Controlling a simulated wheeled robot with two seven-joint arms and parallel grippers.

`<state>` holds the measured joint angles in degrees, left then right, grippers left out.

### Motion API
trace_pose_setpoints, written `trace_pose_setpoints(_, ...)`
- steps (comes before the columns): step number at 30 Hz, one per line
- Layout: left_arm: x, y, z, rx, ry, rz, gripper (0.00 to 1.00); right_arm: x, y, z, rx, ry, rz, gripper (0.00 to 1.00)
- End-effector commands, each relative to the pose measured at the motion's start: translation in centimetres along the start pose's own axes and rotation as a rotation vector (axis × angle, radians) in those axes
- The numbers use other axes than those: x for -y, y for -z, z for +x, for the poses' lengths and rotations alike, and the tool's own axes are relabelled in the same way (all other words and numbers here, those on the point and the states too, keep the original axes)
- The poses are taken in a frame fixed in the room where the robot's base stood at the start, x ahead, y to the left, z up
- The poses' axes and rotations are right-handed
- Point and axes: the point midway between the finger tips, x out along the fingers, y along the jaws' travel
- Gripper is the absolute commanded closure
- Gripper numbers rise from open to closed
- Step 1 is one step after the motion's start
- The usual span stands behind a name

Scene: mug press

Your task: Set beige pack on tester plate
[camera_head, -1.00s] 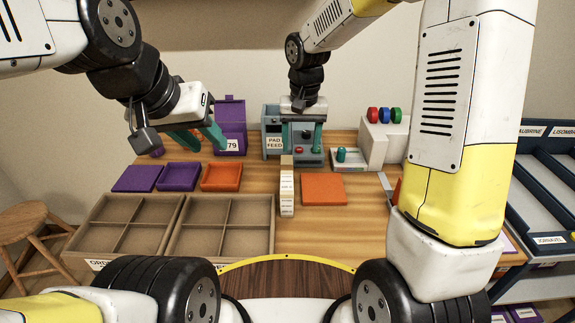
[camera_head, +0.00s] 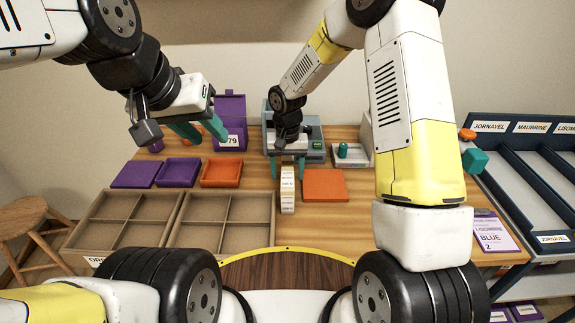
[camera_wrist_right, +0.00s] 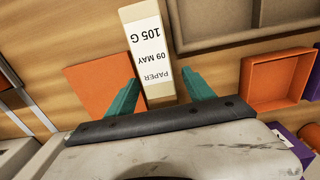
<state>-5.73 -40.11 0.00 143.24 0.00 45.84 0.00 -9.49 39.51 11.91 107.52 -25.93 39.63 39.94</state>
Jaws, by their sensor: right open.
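The beige pack (camera_head: 287,199) with a white printed label is on the wooden table, left of a flat orange square (camera_head: 324,186). In the right wrist view the pack (camera_wrist_right: 142,30) reads "PAPER 09 MAY 105 G". My right gripper (camera_head: 287,168) is open, its teal fingers on either side of the pack's far end; contact cannot be told. In the right wrist view the open right gripper (camera_wrist_right: 160,78) has the pack between its fingers. Which surface is the tester plate is unclear; a grey plate (camera_head: 362,160) holds a teal cylinder.
Two divided cardboard trays (camera_head: 128,207) stand at front left. Purple (camera_head: 177,172) and orange (camera_head: 221,174) trays lie behind them. A grey machine (camera_head: 310,148) stands behind my right gripper. A labelled rack (camera_head: 535,185) is at right. Bare table lies around the orange square.

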Motion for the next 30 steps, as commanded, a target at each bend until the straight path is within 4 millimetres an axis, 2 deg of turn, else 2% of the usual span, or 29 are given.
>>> trace_pose_setpoints(7,0.0,0.0,0.0,0.0,0.0,0.0,0.64,-0.02,0.03,0.21,-0.001,0.0,0.0,0.38)
trace_pose_setpoints(15,0.0,0.0,0.0,0.0,0.0,0.0,0.64,-0.03,0.03,0.18,-0.001,0.0,0.0,0.91)
trace_pose_setpoints(17,0.0,0.0,0.0,0.0,0.0,0.0,0.64,-0.03,0.03,0.17,-0.001,0.0,0.0,1.0)
trace_pose_setpoints(30,0.0,0.0,0.0,0.0,0.0,0.0,0.64,0.0,0.09,-0.22,-0.003,0.0,0.0,1.0)
